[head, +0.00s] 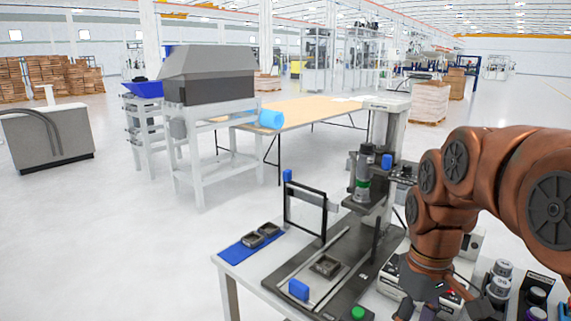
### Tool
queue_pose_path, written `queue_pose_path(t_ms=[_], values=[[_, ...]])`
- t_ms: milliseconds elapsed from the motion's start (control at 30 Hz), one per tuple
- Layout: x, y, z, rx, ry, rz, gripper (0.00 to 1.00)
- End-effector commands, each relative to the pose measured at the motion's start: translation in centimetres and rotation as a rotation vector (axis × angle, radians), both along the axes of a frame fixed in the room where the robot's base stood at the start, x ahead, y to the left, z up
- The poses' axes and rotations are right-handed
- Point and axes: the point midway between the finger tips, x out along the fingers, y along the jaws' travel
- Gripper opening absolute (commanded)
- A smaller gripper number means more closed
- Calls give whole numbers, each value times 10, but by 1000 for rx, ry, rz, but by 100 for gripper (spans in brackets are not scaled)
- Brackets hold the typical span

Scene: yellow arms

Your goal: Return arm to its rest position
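My copper-coloured arm (470,185) comes in from the right edge of the head view. It bends at the elbow and its forearm points down over the right part of the near workbench. My gripper (418,308) is at the bottom of the picture, partly cut off by the frame edge and dark against the equipment. I cannot tell whether its fingers are apart or hold anything.
The workbench (228,274) holds a press machine (366,182), a blue mat (238,252) with dark grey parts (262,235), and a fixture with another part (326,266). Small equipment (499,282) crowds the right side below my arm. Open floor (120,250) lies left.

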Motion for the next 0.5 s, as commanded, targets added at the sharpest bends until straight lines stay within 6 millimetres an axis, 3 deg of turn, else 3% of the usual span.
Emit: queue_pose_path(t_ms=[200,500], values=[[-65,21,-22,-21,27,-130,54],[-147,35,-60,-56,60,-324,54]])
